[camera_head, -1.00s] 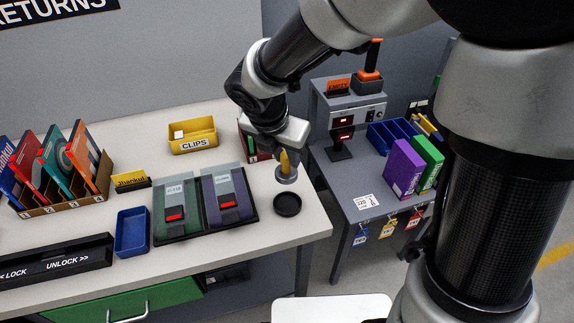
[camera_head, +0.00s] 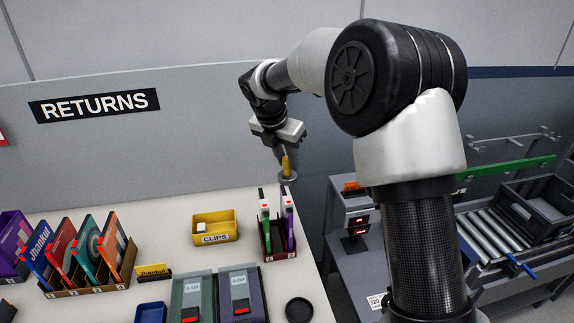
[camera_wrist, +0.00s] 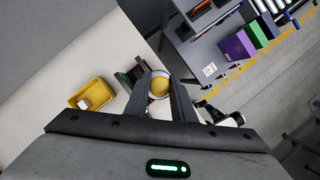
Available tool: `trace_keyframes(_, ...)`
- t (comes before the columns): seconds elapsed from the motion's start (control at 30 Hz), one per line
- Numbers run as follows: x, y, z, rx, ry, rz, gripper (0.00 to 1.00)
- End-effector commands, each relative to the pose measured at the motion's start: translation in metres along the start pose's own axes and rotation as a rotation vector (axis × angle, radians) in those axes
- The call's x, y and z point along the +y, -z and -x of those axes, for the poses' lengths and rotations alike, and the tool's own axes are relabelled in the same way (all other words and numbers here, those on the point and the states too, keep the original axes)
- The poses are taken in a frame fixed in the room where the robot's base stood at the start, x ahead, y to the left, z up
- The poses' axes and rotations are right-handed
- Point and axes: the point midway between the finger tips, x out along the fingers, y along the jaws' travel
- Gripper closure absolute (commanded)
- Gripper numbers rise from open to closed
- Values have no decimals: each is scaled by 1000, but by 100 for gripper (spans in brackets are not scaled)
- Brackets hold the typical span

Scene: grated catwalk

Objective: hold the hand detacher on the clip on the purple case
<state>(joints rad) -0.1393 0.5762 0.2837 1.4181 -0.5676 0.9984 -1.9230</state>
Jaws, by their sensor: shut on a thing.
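My gripper (camera_head: 286,152) is shut on the hand detacher (camera_head: 287,165), which has a yellow handle and a grey disc at its lower end. It hangs upright in the air, high over the table's right end. In the wrist view the detacher (camera_wrist: 159,87) shows end-on between my two fingers (camera_wrist: 160,92). The detacher is well above and apart from both.
A rack (camera_head: 279,252) with upright clipped cases stands just below the detacher in the picture. Nearby are a yellow CLIPS bin (camera_head: 215,228), a black round dish (camera_head: 299,309), a blue bin (camera_head: 150,313) and a row of cases (camera_head: 83,262). A grey side table (camera_head: 352,270) stands to the right.

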Motion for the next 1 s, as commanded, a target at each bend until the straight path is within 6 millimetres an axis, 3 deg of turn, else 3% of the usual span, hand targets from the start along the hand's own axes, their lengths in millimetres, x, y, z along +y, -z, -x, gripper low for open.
trace_keyframes(0.5,0,17,-40,-1,-1,-1,100)
trace_keyframes(1.0,0,18,-42,-1,-1,-1,100)
